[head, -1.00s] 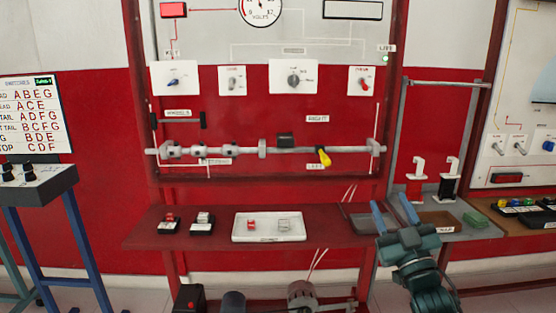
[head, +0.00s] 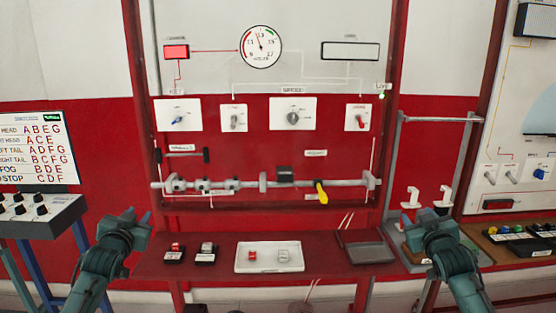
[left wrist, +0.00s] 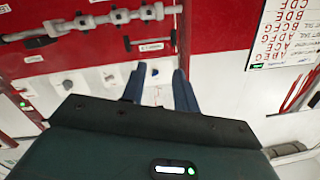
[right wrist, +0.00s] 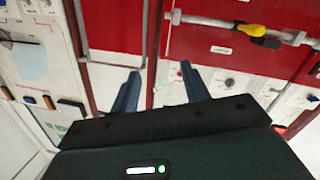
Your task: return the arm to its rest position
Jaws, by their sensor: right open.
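My left gripper (head: 137,215) is raised at the left in the head view, in front of the left end of the brown shelf. In the left wrist view its two blue fingers (left wrist: 160,80) stand apart with nothing between them. My right gripper (head: 430,218) is raised at the right, in front of the grey stand. In the right wrist view its fingers (right wrist: 160,82) are spread wide and empty. Both forearms come up from the bottom edge, roughly level with each other. Neither gripper visibly touches anything.
The brown shelf (head: 220,268) holds a white tray (head: 270,257), small red-and-black and white-and-black parts (head: 175,253), and a grey tray (head: 369,252). A board with a shaft (head: 245,183), knobs and a gauge stands behind. A switch console (head: 40,213) is at left.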

